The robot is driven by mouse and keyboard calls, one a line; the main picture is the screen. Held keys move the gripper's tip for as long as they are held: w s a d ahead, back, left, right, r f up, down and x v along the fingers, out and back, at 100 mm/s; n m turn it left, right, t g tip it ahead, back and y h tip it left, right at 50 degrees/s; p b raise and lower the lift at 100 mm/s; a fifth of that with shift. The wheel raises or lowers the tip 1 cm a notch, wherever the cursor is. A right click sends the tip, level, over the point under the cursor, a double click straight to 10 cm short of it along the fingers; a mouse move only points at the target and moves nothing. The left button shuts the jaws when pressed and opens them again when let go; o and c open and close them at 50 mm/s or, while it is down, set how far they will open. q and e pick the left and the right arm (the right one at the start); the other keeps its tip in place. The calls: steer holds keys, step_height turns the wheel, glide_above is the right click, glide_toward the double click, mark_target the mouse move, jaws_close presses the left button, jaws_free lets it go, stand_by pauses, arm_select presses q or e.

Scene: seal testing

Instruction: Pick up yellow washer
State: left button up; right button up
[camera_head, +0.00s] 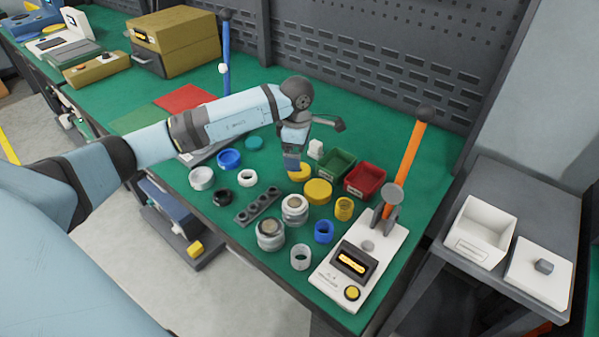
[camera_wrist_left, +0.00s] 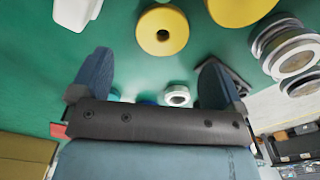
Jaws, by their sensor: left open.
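The yellow washer (camera_head: 299,174) lies flat on the green mat, partly hidden behind my left gripper in the head view. In the left wrist view the yellow washer (camera_wrist_left: 162,30) shows whole, a thick ring with a small dark centre hole. My left gripper (camera_head: 292,163) is above the mat close to the washer. In the left wrist view its two blue fingers stand wide apart and empty, and the washer lies beyond the gap between their tips (camera_wrist_left: 156,62), not between them. My right gripper is not in view.
A larger yellow disc (camera_head: 318,192) lies close beside the washer. A white block (camera_head: 315,149), green bin (camera_head: 335,164) and red bin (camera_head: 365,180) stand behind. Metal cylinders (camera_head: 295,209), a yellow ring (camera_head: 344,208) and a white tester (camera_head: 363,255) stand in front and right.

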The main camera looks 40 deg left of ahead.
arm_select(q)
step_height(320, 180, down, 5)
steer(key=shift+d+f, duration=0.15)
steer(key=shift+f, duration=0.05)
steer(key=c, duration=0.8)
